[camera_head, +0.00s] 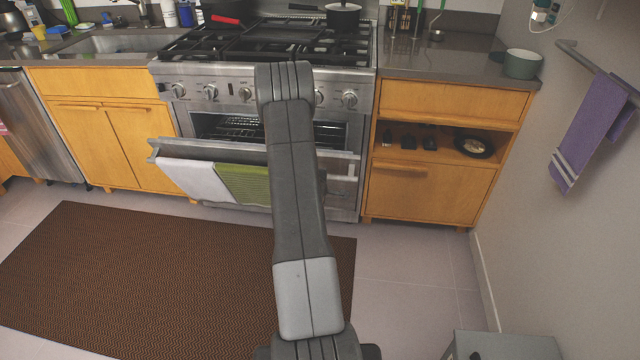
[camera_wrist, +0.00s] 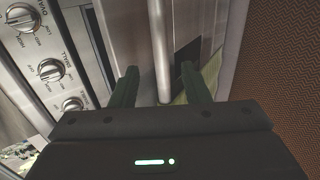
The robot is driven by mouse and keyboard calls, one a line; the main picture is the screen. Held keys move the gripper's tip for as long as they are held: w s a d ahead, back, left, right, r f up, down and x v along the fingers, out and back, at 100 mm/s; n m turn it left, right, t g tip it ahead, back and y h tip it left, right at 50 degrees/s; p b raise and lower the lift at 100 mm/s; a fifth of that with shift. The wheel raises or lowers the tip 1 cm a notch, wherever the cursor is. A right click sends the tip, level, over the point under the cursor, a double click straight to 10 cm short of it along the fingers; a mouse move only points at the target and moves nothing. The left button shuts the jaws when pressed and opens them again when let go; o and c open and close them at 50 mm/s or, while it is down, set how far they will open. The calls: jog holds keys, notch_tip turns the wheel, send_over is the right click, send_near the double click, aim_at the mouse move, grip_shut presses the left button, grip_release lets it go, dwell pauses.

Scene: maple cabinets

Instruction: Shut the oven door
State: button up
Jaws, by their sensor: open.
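The oven door (camera_head: 345,170) is partly open, tilted outward at the top, with a dark gap and a rack showing above it. Its bar handle (camera_head: 170,152) runs along the top edge. A white towel (camera_head: 195,180) and a green towel (camera_head: 245,183) hang over it. In the wrist view my gripper (camera_wrist: 157,72) is open, one finger on each side of the silver handle bar (camera_wrist: 162,45) as seen there. I cannot tell whether the fingers touch it. My arm hides the gripper and the middle of the door in the head view.
The stove's knobs (camera_head: 210,92) sit above the oven opening; several also show in the wrist view (camera_wrist: 52,70). A brown mat (camera_head: 130,270) lies on the floor in front. Wooden cabinets (camera_head: 430,190) flank the oven. The floor (camera_head: 405,270) right of the mat is clear.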

jog(key=v, duration=0.3)
jog(key=shift+s, duration=0.2)
dwell(0.3)
jog(key=x, duration=1.3)
jog(key=shift+w+f, duration=0.1)
jog(key=shift+w, duration=0.3)
